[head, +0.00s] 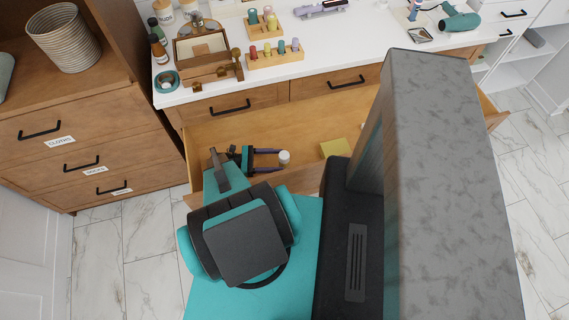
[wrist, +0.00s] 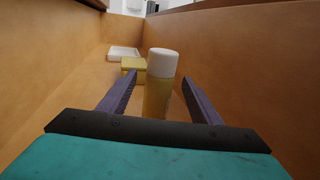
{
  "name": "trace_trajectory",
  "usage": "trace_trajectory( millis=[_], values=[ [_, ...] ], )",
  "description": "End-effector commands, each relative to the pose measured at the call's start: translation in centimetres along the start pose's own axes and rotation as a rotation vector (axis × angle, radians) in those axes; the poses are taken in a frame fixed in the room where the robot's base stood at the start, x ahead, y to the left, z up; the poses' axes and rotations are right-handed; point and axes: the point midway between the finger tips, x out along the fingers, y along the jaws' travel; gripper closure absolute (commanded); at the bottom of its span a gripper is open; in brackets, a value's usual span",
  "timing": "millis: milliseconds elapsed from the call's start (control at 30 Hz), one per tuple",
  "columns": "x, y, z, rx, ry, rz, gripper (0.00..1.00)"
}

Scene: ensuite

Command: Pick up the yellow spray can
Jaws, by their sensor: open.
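The yellow spray can (wrist: 158,98) has a white cap and stands upright in the open drawer. In the wrist view it sits between the two fingers of my gripper (wrist: 160,105), with a visible space on each side. In the head view only its white cap (head: 284,156) shows clearly, at the fingertips of my gripper (head: 282,158). My gripper is open, low inside the drawer. The lower part of the can is hidden behind the gripper's base in the wrist view.
The open wooden drawer (head: 232,131) has walls close on both sides. A yellow box (wrist: 133,66) lies beyond the can, with a white tray (wrist: 123,53) behind it. The white counter (head: 350,38) above holds bottles, racks and a hair dryer (head: 460,21).

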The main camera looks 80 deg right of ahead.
Motion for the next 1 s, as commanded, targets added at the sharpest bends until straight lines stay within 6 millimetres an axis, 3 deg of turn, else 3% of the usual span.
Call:
trace_trajectory(
  millis=[333,967,1000],
  values=[
    [3.5,0.0,0.1,-0.001,0.000,-0.001,0.42],
    [3.7,0.0,0.0,0.000,0.000,-0.001,0.42],
    [3.7,0.0,0.0,0.000,0.000,-0.001,0.49]
  ],
)
